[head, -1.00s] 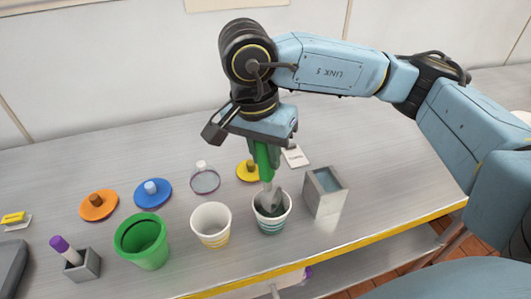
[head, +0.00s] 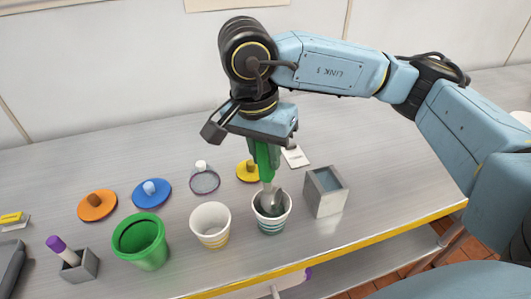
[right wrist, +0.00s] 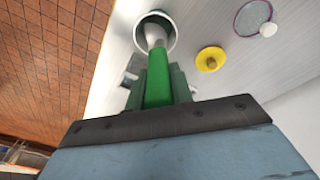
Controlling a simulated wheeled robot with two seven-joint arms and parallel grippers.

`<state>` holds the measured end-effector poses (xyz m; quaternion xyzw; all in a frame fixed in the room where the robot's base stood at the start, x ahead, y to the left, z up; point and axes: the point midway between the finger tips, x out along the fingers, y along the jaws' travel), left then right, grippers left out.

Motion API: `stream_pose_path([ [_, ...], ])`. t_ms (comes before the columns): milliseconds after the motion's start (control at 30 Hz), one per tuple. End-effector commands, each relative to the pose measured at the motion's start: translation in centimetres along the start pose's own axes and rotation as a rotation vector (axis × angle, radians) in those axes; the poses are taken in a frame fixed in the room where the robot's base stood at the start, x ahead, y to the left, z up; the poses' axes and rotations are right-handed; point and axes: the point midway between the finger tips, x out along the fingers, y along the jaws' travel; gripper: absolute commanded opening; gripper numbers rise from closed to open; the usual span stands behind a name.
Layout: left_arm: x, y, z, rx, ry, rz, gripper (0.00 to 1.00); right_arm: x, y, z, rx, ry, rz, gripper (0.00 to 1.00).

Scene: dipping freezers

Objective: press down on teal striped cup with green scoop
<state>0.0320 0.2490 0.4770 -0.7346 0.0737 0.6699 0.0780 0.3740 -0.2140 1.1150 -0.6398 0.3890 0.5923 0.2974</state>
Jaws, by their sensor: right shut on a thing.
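The teal striped cup (head: 272,224) stands upright on the metal counter, right of a yellow striped cup. It also shows in the right wrist view (right wrist: 168,22). My right gripper (head: 263,152) is above this cup, pointing down, shut on the green handle of the scoop (head: 266,165). The scoop's grey metal head is inside the cup's mouth. In the right wrist view the green handle (right wrist: 158,82) runs from the fingers to the cup. The scoop's tip and the cup's contents are mostly hidden. My left gripper is not in view.
A grey square holder (head: 325,192) stands close right of the cup. The yellow striped cup (head: 210,226) and green cup (head: 141,242) stand left. Lids lie behind: orange (head: 97,206), blue (head: 152,193), clear (head: 204,181), yellow (head: 247,172). The counter's yellow front edge (head: 330,246) is near.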

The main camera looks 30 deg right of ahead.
Motion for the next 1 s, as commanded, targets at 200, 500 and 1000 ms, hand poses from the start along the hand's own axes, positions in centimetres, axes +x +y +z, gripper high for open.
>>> stream_pose_path([
  [200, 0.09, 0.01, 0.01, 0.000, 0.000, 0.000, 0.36, 0.00, -0.02, 0.00, 0.000, 0.000, -0.001, 0.00],
  [500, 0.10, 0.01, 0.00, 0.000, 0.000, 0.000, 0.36, 0.01, -0.02, 0.00, 0.000, 0.000, -0.001, 0.00],
  [1000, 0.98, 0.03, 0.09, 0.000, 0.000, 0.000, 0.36, 0.35, -0.06, 0.04, 0.000, 0.000, -0.001, 0.00],
])
